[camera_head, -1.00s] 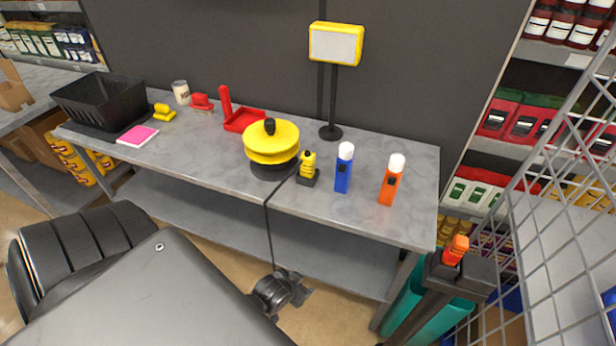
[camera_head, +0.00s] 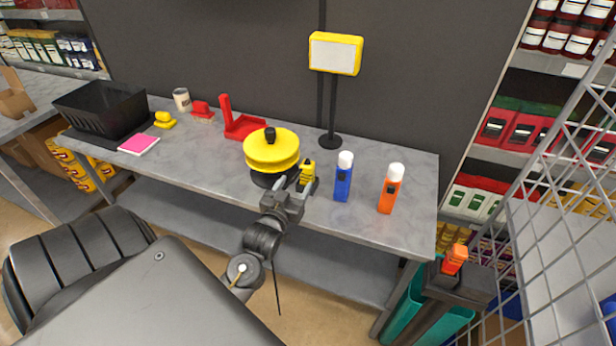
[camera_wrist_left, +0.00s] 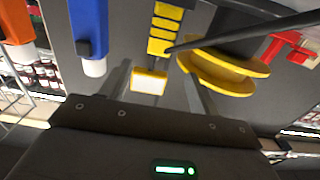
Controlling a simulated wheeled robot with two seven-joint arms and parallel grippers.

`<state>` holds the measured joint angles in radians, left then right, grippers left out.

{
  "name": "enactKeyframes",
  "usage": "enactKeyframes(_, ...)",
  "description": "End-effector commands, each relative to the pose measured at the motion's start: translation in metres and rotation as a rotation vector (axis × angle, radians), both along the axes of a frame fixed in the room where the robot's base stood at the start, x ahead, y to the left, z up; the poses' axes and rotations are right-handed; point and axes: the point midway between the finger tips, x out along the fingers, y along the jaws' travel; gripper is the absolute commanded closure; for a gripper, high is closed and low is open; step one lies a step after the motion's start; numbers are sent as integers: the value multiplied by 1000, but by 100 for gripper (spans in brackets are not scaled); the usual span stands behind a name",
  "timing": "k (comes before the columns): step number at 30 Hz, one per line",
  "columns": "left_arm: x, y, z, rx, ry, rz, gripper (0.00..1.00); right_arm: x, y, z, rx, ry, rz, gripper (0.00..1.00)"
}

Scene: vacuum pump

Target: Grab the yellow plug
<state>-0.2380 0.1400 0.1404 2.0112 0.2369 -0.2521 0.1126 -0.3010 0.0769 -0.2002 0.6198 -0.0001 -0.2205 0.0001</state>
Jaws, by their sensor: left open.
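The yellow plug (camera_head: 308,171) stands on the grey table, just right of the round yellow vacuum pump (camera_head: 272,150). My left gripper (camera_head: 295,186) is open, close in front of the plug, and partly covers its dark base. In the left wrist view the yellow plug (camera_wrist_left: 161,32) shows above the spread fingers of the gripper (camera_wrist_left: 158,82), roughly in line with the gap between them. A dark cable crosses beside the plug there. I cannot tell whether a finger touches it. My right gripper is not in view.
A blue bottle (camera_head: 344,178) and an orange bottle (camera_head: 390,188) stand right of the plug. A yellow-framed sign (camera_head: 335,53) rises behind on a black pole. A red holder (camera_head: 240,122), black basket (camera_head: 100,108) and pink pad (camera_head: 138,143) are farther left. Wire mesh is at right.

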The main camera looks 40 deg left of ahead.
Motion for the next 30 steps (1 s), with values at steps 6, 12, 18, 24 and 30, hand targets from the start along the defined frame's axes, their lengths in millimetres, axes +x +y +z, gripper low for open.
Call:
enactKeyframes(6, 33, 11, 3, 1, -1, -2, 38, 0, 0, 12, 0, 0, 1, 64)
enactKeyframes(12, 48, 16, 1, 0, 1, -1, 38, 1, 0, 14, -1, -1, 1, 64)
enactKeyframes(18, 55, 18, 3, 0, 2, -1, 38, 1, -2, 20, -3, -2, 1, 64)
enactKeyframes(24, 82, 27, 5, 0, 2, 0, 38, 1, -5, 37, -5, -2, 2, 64)
enactKeyframes(30, 97, 32, 2, -1, 2, -1, 38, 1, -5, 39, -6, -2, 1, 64)
